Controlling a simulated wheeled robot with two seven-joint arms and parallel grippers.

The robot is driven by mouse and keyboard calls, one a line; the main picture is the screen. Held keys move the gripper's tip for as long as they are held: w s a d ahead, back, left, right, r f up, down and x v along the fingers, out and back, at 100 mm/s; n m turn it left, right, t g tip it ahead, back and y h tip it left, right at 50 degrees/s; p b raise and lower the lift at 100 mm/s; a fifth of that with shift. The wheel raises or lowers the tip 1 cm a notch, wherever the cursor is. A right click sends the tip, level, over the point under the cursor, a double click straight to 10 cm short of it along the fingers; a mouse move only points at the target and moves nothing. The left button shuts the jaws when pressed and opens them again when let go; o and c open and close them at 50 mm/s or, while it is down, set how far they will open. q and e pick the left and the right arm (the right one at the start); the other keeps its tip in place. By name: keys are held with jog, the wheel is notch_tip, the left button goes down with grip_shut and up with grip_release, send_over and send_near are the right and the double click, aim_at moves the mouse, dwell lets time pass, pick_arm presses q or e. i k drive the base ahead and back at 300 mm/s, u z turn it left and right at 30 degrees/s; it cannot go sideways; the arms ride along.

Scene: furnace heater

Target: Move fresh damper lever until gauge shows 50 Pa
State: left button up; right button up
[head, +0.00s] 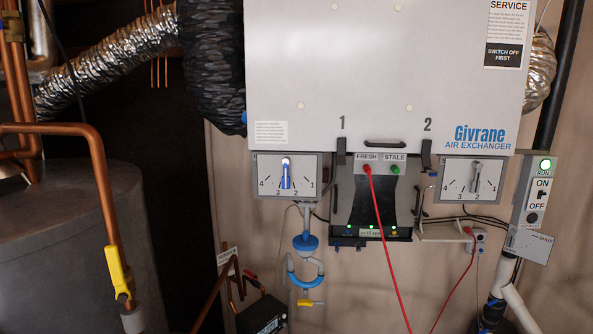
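Two damper plates numbered 4 to 1 hang below the air exchanger (380,70). The left plate (262,165) carries a blue and white lever (286,174) that stands nearly upright, its lower end between 3 and 2. The right plate (450,170) carries a grey lever (475,177), also nearly upright. I cannot tell which lever is the fresh one. Between them are the ports marked FRESH, with a red hose (376,200), and STALE, with a green fitting (395,170). A small display (370,232) sits below; its reading is too small to read surely. Neither gripper is in view.
The red hose hangs down in front of the wall. A lit ON/OFF switch panel (540,192) is at the right. A copper pipe with a yellow handle (118,272) and a grey tank (60,240) stand at the left. Blue pipe fittings (305,243) hang under the left plate.

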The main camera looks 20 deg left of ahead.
aim_at(285, 179)
jog(key=i, duration=0.9)
jog(key=u, duration=1.75)
